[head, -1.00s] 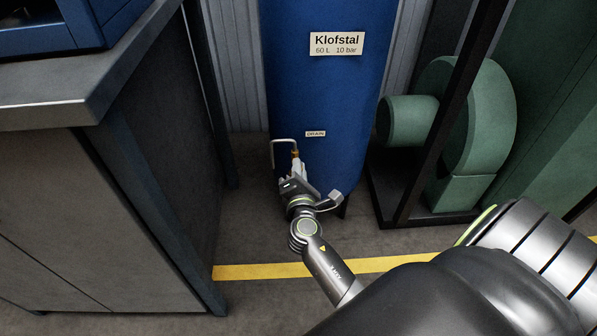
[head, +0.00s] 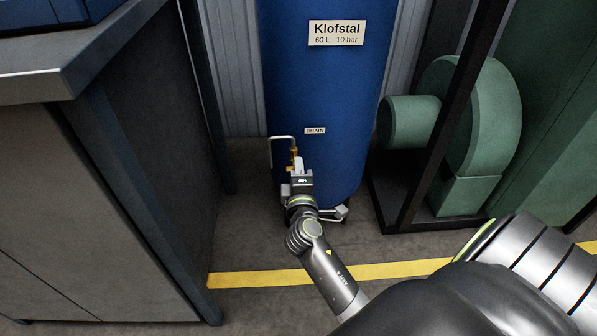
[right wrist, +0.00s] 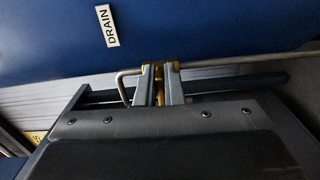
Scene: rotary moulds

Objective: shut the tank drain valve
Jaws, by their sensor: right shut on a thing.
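The blue tank (head: 325,90) stands upright at the back, with a small DRAIN label (head: 315,130) low on its front. Below the label is the brass drain valve (head: 293,152), with a bent metal pipe (head: 271,150) beside it. My right gripper (head: 299,164) is at the valve and hides much of it. In the right wrist view, the gripper's two fingers (right wrist: 160,86) are shut on a narrow brass-yellow part of the valve (right wrist: 160,92). The lever's exact angle is hidden. The DRAIN label also shows there (right wrist: 112,26). My left gripper is not in view.
A grey cabinet (head: 90,200) stands close on the left. A black frame (head: 440,130) and green round machinery (head: 485,120) stand on the right. A yellow line (head: 250,279) crosses the floor. Bare floor lies around the tank's foot.

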